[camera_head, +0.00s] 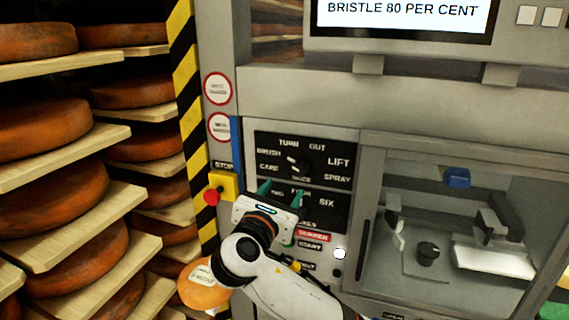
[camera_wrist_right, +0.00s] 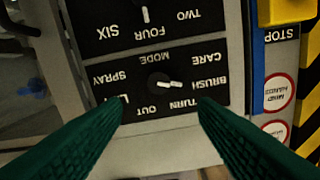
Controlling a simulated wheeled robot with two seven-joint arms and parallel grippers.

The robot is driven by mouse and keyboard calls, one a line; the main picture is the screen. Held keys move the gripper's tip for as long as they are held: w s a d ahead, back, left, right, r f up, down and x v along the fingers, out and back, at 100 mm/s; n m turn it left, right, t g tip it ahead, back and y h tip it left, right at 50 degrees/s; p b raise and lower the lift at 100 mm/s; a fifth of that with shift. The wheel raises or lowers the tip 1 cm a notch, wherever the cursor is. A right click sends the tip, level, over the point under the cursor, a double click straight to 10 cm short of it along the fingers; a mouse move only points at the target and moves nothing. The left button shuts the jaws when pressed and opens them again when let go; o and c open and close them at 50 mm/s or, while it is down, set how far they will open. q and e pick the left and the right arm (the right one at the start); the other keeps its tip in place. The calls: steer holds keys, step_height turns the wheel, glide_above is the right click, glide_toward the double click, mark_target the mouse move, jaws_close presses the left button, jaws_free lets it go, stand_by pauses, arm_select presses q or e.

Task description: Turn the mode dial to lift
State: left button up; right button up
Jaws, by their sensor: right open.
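The mode dial (camera_head: 294,164) is a small dark knob with a white pointer on a black panel, ringed by CARE, BRUSH, TURN, OUT, LIFT and SPRAY. In the right wrist view the dial (camera_wrist_right: 160,86) appears upside down, and its pointer aims towards BRUSH. The LIFT label (camera_head: 339,162) is at the dial's upper right; in the wrist view a finger partly covers it. My right gripper (camera_head: 281,190) is open and empty, its green fingertips below the dial in the head view. In the wrist view the fingers (camera_wrist_right: 163,104) spread either side of the dial, apart from it. My left gripper is out of view.
A second dial (camera_wrist_right: 145,14) points towards FOUR. A red stop button (camera_head: 212,195) on a yellow box sits left of the panel. Shelves of cheese wheels (camera_head: 62,195) stand at left. A glazed chamber (camera_head: 375,190) is at right. A screen (camera_head: 402,12) reads BRISTLE 80 PER CENT.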

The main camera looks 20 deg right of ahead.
mark_target(299, 170)
steer(key=p+x, duration=0.4)
steer(key=x, duration=0.5)
steer(key=shift+w+d+r, duration=0.1)
steer(key=shift+w+d, duration=0.05)
steer(key=shift+d, duration=0.1)
steer(key=shift+w+d+p, duration=0.3)
steer(key=shift+w+d, duration=0.1)
steer(key=shift+w, duration=0.2)
steer(key=shift+c, duration=0.3)
steer(key=c, duration=0.9)
